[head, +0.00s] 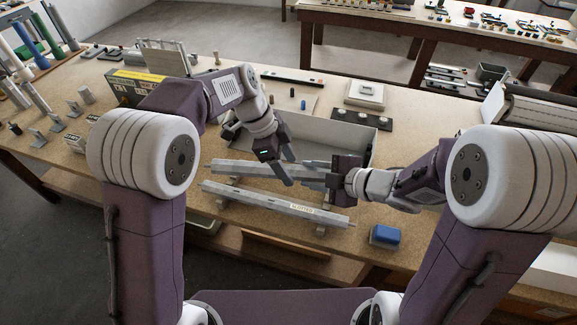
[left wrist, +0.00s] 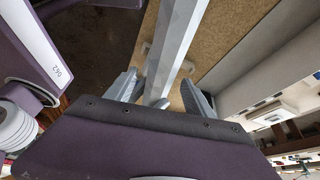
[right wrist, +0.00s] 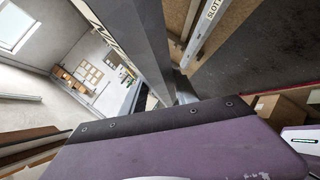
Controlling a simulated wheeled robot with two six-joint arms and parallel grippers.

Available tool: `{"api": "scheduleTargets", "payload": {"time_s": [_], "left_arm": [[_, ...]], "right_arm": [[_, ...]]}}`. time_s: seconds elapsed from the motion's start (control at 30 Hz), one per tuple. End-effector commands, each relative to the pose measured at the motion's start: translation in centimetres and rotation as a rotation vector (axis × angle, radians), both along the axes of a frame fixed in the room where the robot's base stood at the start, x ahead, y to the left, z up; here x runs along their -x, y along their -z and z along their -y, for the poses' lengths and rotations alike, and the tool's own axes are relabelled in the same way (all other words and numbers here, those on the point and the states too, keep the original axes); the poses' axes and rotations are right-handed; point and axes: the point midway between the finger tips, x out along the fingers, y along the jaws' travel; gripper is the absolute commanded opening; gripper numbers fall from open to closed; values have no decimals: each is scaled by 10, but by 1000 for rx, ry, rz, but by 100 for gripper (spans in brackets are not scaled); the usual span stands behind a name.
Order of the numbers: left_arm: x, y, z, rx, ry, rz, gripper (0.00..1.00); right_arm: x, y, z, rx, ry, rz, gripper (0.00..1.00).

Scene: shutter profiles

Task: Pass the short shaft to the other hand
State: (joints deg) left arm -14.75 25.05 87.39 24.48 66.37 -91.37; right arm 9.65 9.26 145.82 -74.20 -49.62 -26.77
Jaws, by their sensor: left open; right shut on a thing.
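The short shaft (head: 238,168) is a grey profile lying roughly level behind a longer one labelled "SLOTTED" (head: 270,203). My right gripper (head: 337,178) is shut on the short shaft near its right end. In the right wrist view the short shaft (right wrist: 146,42) runs into the jaws, which are mostly hidden. My left gripper (head: 284,174) is open at the short shaft, left of the right gripper. In the left wrist view the short shaft (left wrist: 174,45) passes between the spread fingers, with gaps on both sides. I cannot tell whether it touches them.
The slotted profile rests on supports near the table's front edge. A blue block (head: 385,236) lies to its right. A grey bin (head: 357,139) stands just behind the grippers. A yellow and black box (head: 133,86) and several small parts stand at the left.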

Motion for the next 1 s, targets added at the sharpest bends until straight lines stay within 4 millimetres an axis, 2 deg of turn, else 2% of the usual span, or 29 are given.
{"api": "scheduleTargets", "payload": {"time_s": [0.13,0.4,0.6,0.63,0.7,0.73,0.8,1.0], "left_arm": [[1,11,4,-1,1,0,62],[1,13,5,-1,0,0,62],[1,12,5,-1,0,0,6],[1,12,5,-1,0,1,0],[0,12,5,-1,0,1,0],[0,12,5,0,-1,2,0],[0,12,5,0,-1,2,0],[0,12,5,0,-1,2,0]], "right_arm": [[0,-1,0,-1,0,1,0],[0,-1,0,-1,0,2,0],[0,-1,0,-1,-1,1,0],[0,-1,0,-1,-1,1,0],[0,-1,0,-1,-1,1,0],[0,-1,0,-1,0,1,42],[0,-1,0,-1,0,1,61],[0,0,0,-1,-1,0,61]]}}
